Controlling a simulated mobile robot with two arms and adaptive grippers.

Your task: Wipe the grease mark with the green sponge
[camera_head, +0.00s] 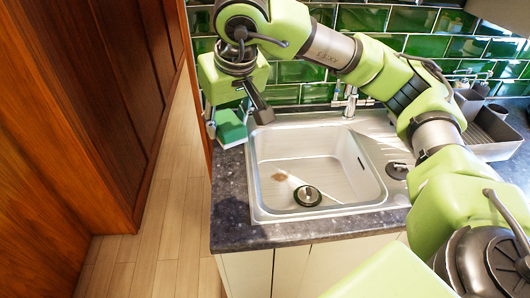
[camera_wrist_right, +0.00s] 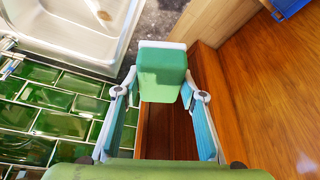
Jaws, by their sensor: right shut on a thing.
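The grease mark (camera_head: 279,175) is a small brown smudge on the bottom of the white sink, left of the drain. A small brown spot (camera_wrist_right: 104,15) also shows in the sink at the top of the right wrist view. The green sponge (camera_head: 232,130) is a block with a pale layer, held at the worktop's left end, left of the sink. My right gripper (camera_head: 224,116) is shut on it. In the right wrist view the sponge (camera_wrist_right: 163,78) sits between the two blue-padded fingers. The sponge is apart from the grease mark. My left gripper is not in view.
The white sink (camera_head: 256,180) has a raised rim, a round drain (camera_head: 307,196) and a tap (camera_head: 350,103) behind it. Green wall tiles (camera_head: 298,72) stand at the back. A grey rack (camera_head: 492,135) is at the right. A wooden panel (camera_head: 90,100) rises at the left.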

